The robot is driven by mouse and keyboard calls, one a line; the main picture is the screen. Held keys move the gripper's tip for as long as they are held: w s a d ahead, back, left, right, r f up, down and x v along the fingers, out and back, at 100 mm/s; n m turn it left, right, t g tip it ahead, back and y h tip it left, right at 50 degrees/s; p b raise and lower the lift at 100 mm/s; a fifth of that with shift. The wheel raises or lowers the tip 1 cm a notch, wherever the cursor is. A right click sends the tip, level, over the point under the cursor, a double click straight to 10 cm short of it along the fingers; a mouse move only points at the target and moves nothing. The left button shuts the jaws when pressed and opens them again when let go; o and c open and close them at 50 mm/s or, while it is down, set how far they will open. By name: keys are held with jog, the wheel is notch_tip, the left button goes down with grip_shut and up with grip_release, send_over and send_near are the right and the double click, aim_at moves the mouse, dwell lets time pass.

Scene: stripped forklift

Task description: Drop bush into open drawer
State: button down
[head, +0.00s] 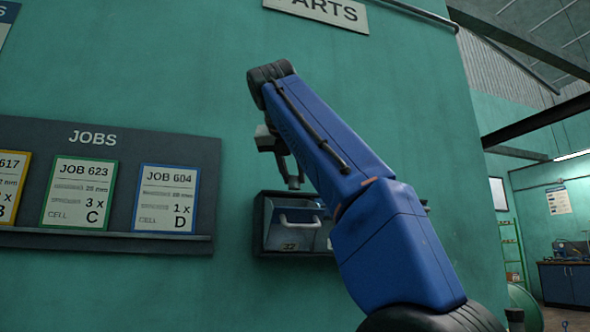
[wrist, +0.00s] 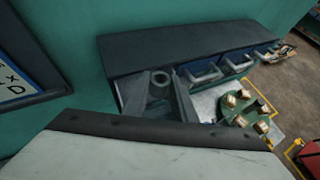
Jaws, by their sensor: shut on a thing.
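My gripper (head: 292,182) hangs fingers down just above the drawer unit in the head view. In the wrist view, my gripper (wrist: 160,100) is shut on a grey ring-shaped bush (wrist: 160,78), its round hole facing the camera. The bush cannot be made out in the head view. The leftmost drawer (head: 285,238) has a pale handle and looks pulled out from the unit. In the wrist view the fingers and bush are over that drawer's place and hide most of it. How far the bush is above it I cannot tell.
The dark unit top (wrist: 180,45) lies just behind the fingers, with more handled drawers (wrist: 237,64) to the right. A jobs board (head: 100,185) with cards is on the wall at left. A green thing with brass-coloured pieces (wrist: 243,108) stands below right.

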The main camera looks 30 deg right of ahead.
jog(key=c, duration=1.4)
grip_release()
jog(key=shift+v, duration=3.65)
